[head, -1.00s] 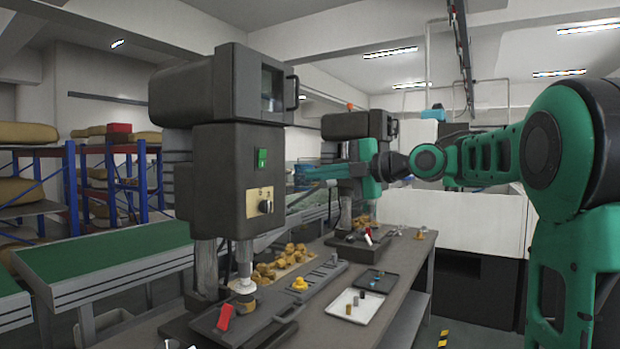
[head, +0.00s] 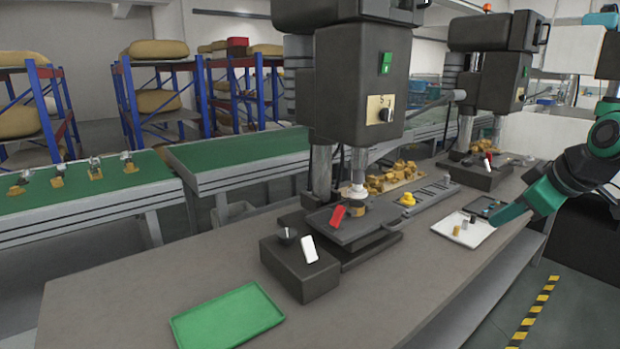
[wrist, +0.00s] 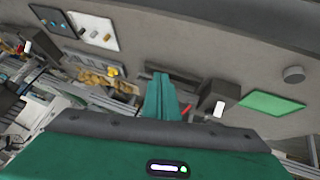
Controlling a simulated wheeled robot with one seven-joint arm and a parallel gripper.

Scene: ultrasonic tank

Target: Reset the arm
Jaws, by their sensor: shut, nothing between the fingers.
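My gripper (head: 505,217) is at the right in the head view. My green arm reaches in from the right edge of the head view.
A press machine (head: 350,95) stands on the workbench (head: 150,280), with a second press (head: 490,85) behind it. A dark box with a white switch (head: 309,250) stands in front. A green tray (head: 228,318) lies at the front. The bench around it is clear.

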